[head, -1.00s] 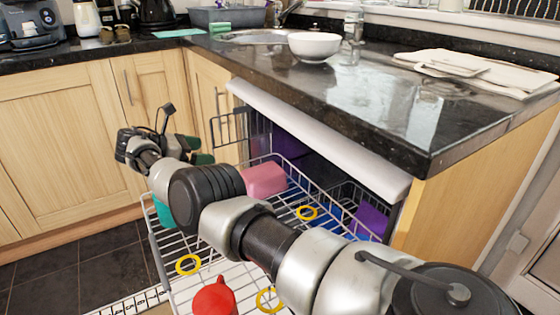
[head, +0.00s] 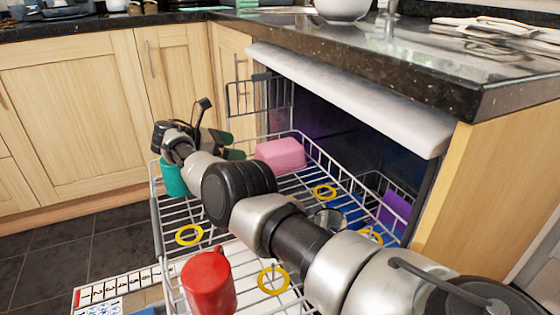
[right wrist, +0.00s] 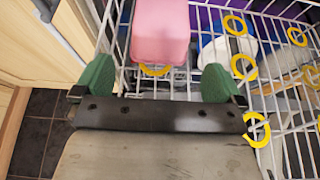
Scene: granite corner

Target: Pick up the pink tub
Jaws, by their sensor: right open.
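The pink tub (head: 280,154) sits in the back part of the pulled-out dishwasher rack (head: 157,228). In the right wrist view the pink tub (right wrist: 160,32) is just ahead of my right gripper (right wrist: 158,82), roughly between its two green fingertips. The fingers are spread wide and hold nothing; the tub's near edge lies a little beyond them. In the head view my right gripper (head: 222,148) shows only partly, behind its own wrist, to the left of the tub. My left gripper is not in view.
A red mug (head: 208,284) and a teal cup (head: 173,178) stand in the rack. Yellow rings (head: 189,235) and a purple item (head: 395,208) are there too. The dark granite counter (head: 400,62) overhangs the rack at the right. A white bowl (head: 342,8) stands on it.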

